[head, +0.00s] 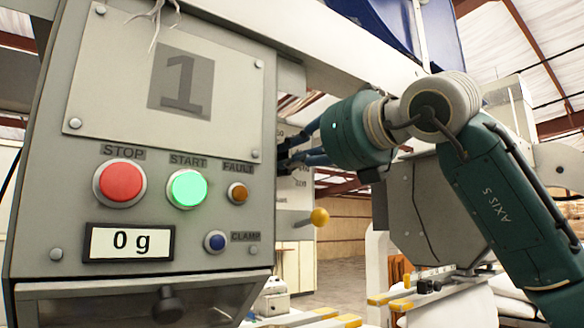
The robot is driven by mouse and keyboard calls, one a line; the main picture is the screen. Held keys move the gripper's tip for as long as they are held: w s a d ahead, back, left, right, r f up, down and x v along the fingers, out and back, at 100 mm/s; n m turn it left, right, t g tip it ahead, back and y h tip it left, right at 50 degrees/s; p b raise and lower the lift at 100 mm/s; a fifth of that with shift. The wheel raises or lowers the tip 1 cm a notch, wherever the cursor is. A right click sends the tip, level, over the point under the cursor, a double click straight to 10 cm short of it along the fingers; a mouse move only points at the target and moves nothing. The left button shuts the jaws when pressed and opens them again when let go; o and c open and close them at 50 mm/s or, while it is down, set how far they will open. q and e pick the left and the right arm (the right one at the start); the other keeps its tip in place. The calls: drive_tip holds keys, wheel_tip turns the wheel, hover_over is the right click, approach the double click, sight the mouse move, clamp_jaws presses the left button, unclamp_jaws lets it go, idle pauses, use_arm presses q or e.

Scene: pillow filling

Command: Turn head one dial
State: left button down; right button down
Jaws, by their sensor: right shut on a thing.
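The head one control panel (75,190) is a grey box with a plate marked "1" (180,85), on the left of the head view. My right gripper (286,154) reaches in from the right with dark fingers at the panel's right side. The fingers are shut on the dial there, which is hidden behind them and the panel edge. The display (129,242) reads "0 g". My left gripper is not in view.
The panel front has a red STOP button (120,182), a lit green START button (187,188), an amber FAULT lamp (237,192) and a blue CLAMP button (215,241). A yellow-knobbed lever (319,217) sticks out below my right gripper. A grey hopper stands behind my arm.

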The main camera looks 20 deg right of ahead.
drive_tip(key=m+b, duration=0.1)
drive_tip(key=m, duration=0.1)
drive_tip(key=m+b, duration=0.1)
drive_tip(key=m, duration=0.3)
drive_tip(key=shift+d+m+b, duration=0.25)
drive_tip(key=shift+m+b, duration=0.05)
drive_tip(key=shift+b, duration=0.1)
drive_tip(key=m, duration=0.1)
drive_tip(key=m+b, duration=0.1)
drive_tip(key=m, duration=0.1)
drive_tip(key=m+b, duration=0.1)
drive_tip(key=m, duration=0.1)
drive_tip(key=shift+w+d+r, duration=0.1)
drive_tip(key=shift+w+d, duration=0.05)
drive_tip(key=shift+d, duration=0.1)
drive_tip(key=shift+m, duration=0.3)
drive_tip(key=c, duration=1.7)
unclamp_jaws()
drive_tip(key=shift+o, duration=0.2)
drive_tip(key=shift+d, duration=0.1)
drive_tip(key=v, duration=1.2)
